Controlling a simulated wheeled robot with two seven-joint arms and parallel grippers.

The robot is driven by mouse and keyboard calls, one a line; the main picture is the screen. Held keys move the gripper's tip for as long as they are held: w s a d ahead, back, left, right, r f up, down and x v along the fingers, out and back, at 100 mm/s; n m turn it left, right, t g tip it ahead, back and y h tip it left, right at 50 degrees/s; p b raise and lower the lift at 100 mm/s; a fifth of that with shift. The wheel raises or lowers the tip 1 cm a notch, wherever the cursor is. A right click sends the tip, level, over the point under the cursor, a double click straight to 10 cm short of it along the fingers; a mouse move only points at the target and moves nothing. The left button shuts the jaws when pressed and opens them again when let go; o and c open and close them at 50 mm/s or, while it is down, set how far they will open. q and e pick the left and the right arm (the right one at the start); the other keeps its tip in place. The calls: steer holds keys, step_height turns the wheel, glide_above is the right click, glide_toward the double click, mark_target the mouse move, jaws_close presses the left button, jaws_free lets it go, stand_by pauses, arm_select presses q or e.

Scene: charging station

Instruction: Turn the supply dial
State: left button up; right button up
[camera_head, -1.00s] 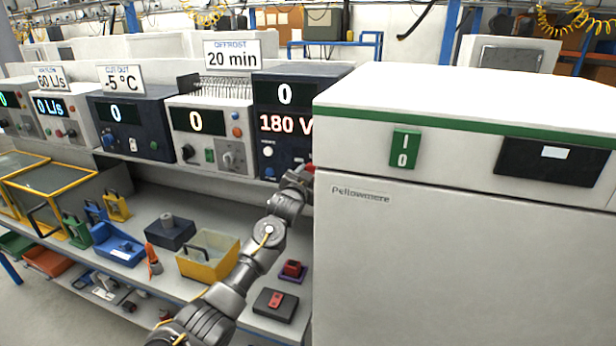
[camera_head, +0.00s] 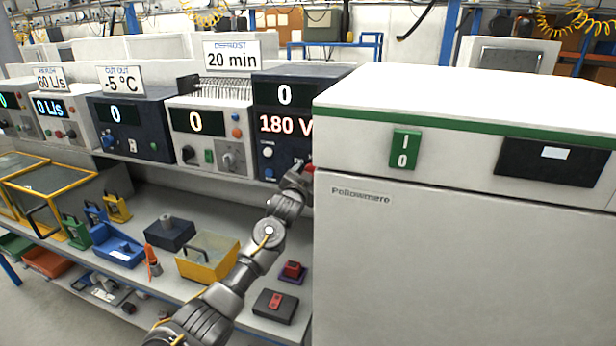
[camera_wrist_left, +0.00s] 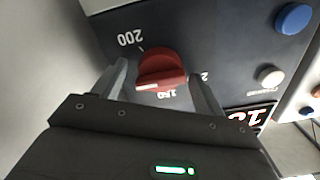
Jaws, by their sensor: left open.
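The supply unit (camera_head: 272,95) is a dark blue box showing "0" and a red "180 V". Its red dial (camera_wrist_left: 160,66) shows in the left wrist view, with a white mark on one side and the printed figures 200 and 150 around it. My left gripper (camera_wrist_left: 160,73) is open, with one finger on each side of the dial. Gaps seem to show between fingers and dial. In the head view the left gripper (camera_head: 302,178) is at the unit's lower right, and mostly hides the dial. My right gripper is not in view.
A large white cabinet (camera_head: 450,260) with a green switch (camera_head: 404,148) stands close to the right of my left arm. More instrument boxes line the shelf to the left. Below, a yellow bin (camera_head: 207,257) and a blue tray (camera_head: 117,245) sit on the bench.

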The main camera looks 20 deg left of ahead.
arm_select(q)
steer(key=s+b, duration=0.3)
steer(key=s, duration=0.7)
steer(key=shift+s+a+b, duration=0.3)
steer(key=shift+s+a, duration=0.1)
steer(key=shift+w+d+r+n+p, duration=0.1)
steer(key=shift+w+n+p, duration=0.2)
steer(key=shift+w+n, duration=1.05)
steer(key=shift+w+d+n+p, duration=0.15)
steer(key=shift+w+n+p, duration=0.15)
steer(key=shift+w, duration=2)
steer(key=shift+w+d+r+n+p, duration=0.1)
steer(key=shift+w+n+p, duration=0.2)
steer(key=shift+w+n, duration=1.05)
